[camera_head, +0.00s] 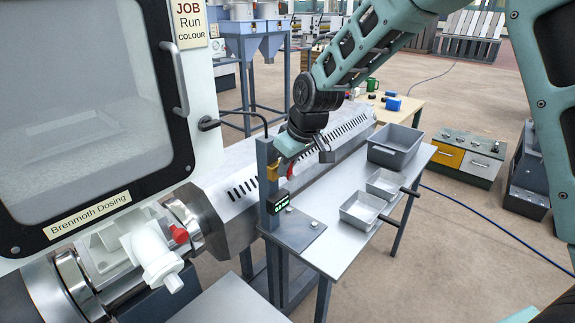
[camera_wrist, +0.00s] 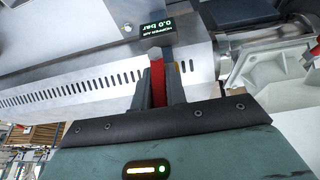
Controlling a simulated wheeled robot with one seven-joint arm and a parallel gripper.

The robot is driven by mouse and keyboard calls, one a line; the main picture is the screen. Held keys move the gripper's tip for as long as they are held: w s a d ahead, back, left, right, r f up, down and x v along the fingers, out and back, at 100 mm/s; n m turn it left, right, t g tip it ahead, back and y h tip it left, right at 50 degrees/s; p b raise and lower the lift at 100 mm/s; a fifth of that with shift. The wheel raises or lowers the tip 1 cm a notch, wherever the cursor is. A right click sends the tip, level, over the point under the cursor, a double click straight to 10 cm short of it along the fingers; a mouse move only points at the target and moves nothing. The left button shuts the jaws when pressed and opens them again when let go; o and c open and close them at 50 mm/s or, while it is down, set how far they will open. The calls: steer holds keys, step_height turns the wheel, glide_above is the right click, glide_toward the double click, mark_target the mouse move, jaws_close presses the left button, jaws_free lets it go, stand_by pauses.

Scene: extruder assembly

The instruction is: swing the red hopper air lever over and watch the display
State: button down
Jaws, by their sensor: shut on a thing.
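The red hopper air lever (camera_wrist: 157,82) stands between the two fingers of my gripper (camera_wrist: 158,88) in the wrist view, and the gripper is shut on it. In the head view my gripper (camera_head: 287,160) is at the grey post (camera_head: 268,190), and only a little of the red lever shows there. The small black display (camera_wrist: 158,27) carries green text, "0.0 bar" and "HOPPER AIR". It also shows on the post in the head view (camera_head: 278,201), where its text is too small to read surely.
A steel table (camera_head: 325,225) holds a grey bin (camera_head: 395,146) and two shallow metal trays (camera_head: 362,209) right of the post. The slotted extruder cover (camera_head: 240,190) lies close behind the post. The dosing cabinet (camera_head: 95,100) stands at left. Open floor lies to the right.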

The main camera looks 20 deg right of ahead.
steer(key=c, duration=1.4)
jaws_free()
steer(key=shift+c, duration=0.2)
steer(key=b+v, duration=0.1)
steer(key=v, duration=1.6)
steer(key=shift+r+b, duration=0.2)
steer(key=shift+b, duration=0.15)
steer(key=shift+w, duration=0.1)
